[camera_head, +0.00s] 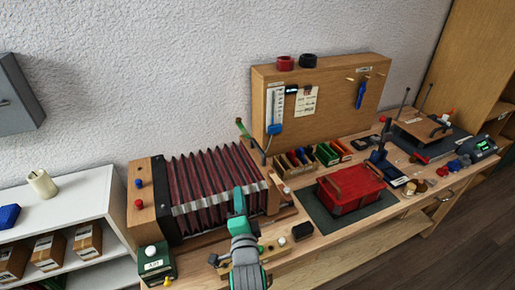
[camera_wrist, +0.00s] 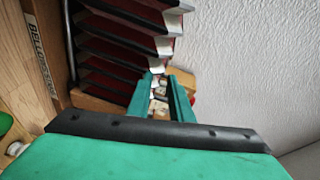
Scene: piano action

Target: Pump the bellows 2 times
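The bellows (camera_head: 215,185) stands at the left of the bench. It has dark red pleats with pale metal-like edges, between a left wooden end block (camera_head: 143,190) and a right wooden end board (camera_head: 276,190). Its pleats are spread apart. My gripper (camera_head: 238,198) is in front of the bellows' right part. In the wrist view, the pleats (camera_wrist: 115,45) fill the upper left. There, my gripper (camera_wrist: 161,92) has its two green fingers apart, with small pale and brown shapes visible between them. I cannot tell whether a finger touches the bellows. The arm hides its lower front.
A red box (camera_head: 350,188) on a dark mat stands right of the bellows. Small coloured bins (camera_head: 303,161) and a wooden tool board (camera_head: 330,95) are behind. A green box (camera_head: 156,262) is at the front left. A white shelf (camera_head: 80,190) stands left.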

